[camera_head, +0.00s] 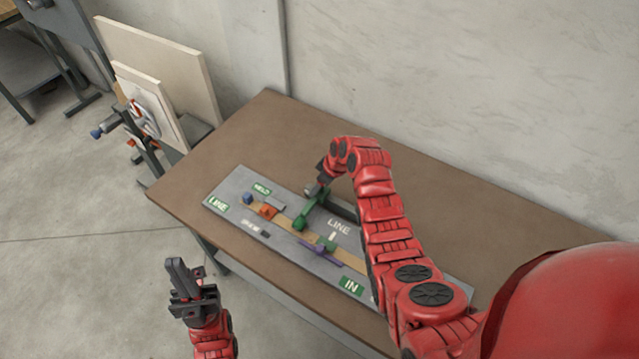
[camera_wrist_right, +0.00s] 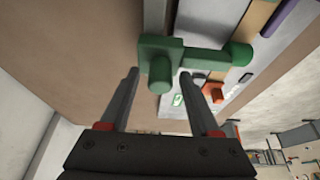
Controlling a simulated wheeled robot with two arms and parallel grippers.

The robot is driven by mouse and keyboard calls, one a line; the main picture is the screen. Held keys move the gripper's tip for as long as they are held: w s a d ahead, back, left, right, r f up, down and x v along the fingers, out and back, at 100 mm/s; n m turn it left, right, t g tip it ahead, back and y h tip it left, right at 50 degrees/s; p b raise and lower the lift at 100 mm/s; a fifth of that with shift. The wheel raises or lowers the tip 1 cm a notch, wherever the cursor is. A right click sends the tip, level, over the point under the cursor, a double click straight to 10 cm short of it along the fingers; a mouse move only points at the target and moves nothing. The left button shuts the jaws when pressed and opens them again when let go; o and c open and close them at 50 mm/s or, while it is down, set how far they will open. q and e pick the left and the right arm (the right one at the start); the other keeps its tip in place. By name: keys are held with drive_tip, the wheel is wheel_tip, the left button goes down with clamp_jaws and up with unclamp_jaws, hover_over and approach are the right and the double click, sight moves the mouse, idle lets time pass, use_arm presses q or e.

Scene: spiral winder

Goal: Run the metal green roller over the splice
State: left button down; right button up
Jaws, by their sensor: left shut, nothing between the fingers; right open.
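The green roller (camera_head: 312,207) lies across the grey board (camera_head: 228,188), its lower end over the tan strip (camera_head: 284,222). In the right wrist view its thick green grip end (camera_wrist_right: 160,62) lies just beyond and between my fingertips. My right gripper (camera_wrist_right: 159,75) is open around that end; I cannot tell whether a finger touches it. In the head view the right gripper (camera_head: 319,187) is partly hidden by its own arm. My left gripper (camera_head: 178,264) is shut and empty, off the table's front left edge. I cannot make out the splice itself on the strip.
The board carries a blue block (camera_head: 248,198), an orange piece (camera_head: 267,211) and a purple bar (camera_head: 319,252). Brown tabletop (camera_head: 262,125) is clear behind the board. A stand with a white panel (camera_head: 150,112) is left of the table. A wall is behind.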

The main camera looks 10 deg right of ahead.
clamp_jaws()
idle(1.4)
